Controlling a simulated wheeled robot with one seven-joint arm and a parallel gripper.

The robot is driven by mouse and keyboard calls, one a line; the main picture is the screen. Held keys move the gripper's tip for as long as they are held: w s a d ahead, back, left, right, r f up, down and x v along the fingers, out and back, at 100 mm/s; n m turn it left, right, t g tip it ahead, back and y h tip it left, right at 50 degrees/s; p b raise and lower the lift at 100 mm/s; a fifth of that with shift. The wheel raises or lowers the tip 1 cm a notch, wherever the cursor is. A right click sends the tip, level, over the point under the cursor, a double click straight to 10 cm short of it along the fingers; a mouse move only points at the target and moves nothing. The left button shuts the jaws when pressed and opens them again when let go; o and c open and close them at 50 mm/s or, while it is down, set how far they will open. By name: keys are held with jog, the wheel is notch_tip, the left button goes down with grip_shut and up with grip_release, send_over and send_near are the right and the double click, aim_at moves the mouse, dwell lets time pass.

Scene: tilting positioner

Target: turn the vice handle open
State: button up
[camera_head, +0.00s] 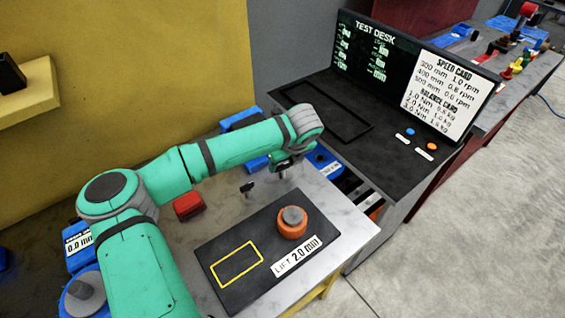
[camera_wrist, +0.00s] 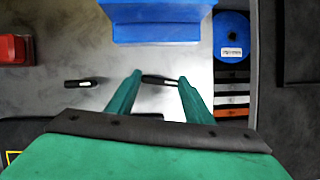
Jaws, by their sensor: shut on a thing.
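My gripper (camera_wrist: 159,77) reaches down over the bench, its two green fingers on either side of a short dark handle (camera_wrist: 158,80). It is shut on this handle, which lies crosswise between the fingertips. In the head view my gripper (camera_head: 286,163) is at the end of my green arm, and its fingers are mostly hidden. The blue vice body (camera_wrist: 163,22) is just beyond the fingers in the wrist view. A second dark handle (camera_wrist: 82,82) is left of the fingers; it also shows in the head view (camera_head: 247,187).
A red block (camera_head: 188,205) lies left of the handles. A dark plate with an orange-ringed knob (camera_head: 292,222) and a "LIFT 2.0 mm" label lies in front. A blue labelled part (camera_wrist: 231,37) is on the right. The test desk (camera_head: 338,117) stands beyond the bench.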

jog(key=shift+n+y, duration=0.3)
jog(key=shift+n, duration=0.5)
jog(key=o, duration=1.1)
jog(key=shift+c, duration=0.2)
jog(key=shift+r, duration=0.1)
jog(key=v, duration=1)
jog(key=shift+r, duration=0.35)
jog(key=shift+w+d, duration=0.1)
